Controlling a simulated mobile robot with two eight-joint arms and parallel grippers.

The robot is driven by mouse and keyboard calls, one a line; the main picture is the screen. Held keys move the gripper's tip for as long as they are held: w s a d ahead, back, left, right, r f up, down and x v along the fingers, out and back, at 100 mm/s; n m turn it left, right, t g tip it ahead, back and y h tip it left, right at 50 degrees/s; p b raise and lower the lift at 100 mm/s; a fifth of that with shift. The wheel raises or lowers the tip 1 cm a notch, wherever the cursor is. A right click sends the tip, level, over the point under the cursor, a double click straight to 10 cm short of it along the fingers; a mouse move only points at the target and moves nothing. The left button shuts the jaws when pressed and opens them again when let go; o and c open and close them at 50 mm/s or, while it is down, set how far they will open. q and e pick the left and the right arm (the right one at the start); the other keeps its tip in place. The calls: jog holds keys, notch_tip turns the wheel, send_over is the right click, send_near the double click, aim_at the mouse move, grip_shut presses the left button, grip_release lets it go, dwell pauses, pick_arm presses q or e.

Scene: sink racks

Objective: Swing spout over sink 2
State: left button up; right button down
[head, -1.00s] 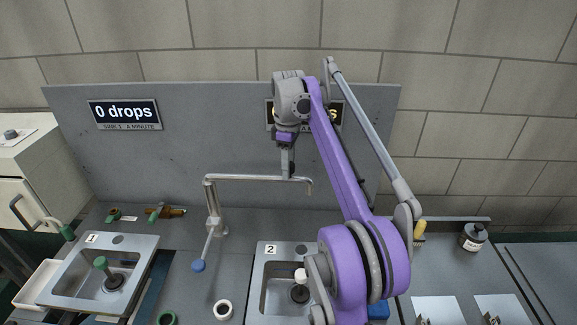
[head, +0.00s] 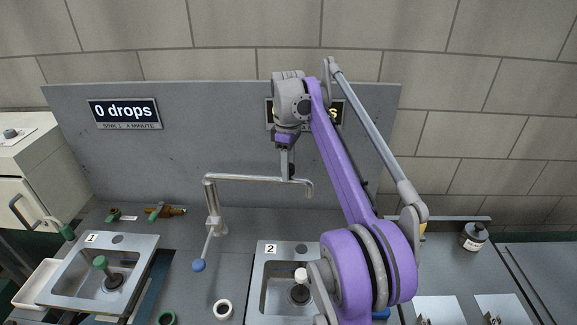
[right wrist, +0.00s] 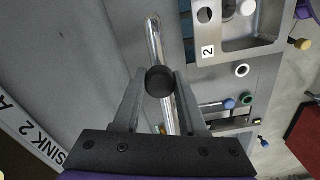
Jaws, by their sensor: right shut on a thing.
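The metal spout (head: 245,178) runs from its upright post (head: 214,210) to the right, with its bent tip (head: 310,190) behind sink 2 (head: 258,272) in the picture. My right gripper (head: 287,170) reaches down to the spout near its outer end. In the right wrist view its fingers (right wrist: 160,92) stand on either side of the black knob (right wrist: 160,78) on the spout (right wrist: 154,42), shut on it. Sink 2 (right wrist: 222,50) also shows in the right wrist view, at the upper right. My left gripper is not in view.
Sink 1 (head: 60,288) is at the left, under a "0 drops" sign (head: 126,111). A blue-ended lever (head: 198,265) hangs by the post. My right arm hides part of the counter.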

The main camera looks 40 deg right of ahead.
jog(key=s+a+m, duration=0.3)
jog(key=a+m, duration=0.1)
jog(key=a, duration=0.3)
jog(key=s+a+m, duration=0.4)
jog(key=a, duration=0.3)
jog(key=shift+s+a+b, duration=0.15)
jog(key=shift+a+b, duration=0.1)
jog(key=shift+b, duration=0.05)
jog(key=shift+c, duration=2.3)
grip_release()
notch_tip(320, 180, up, 11)
jog(key=p, duration=0.1)
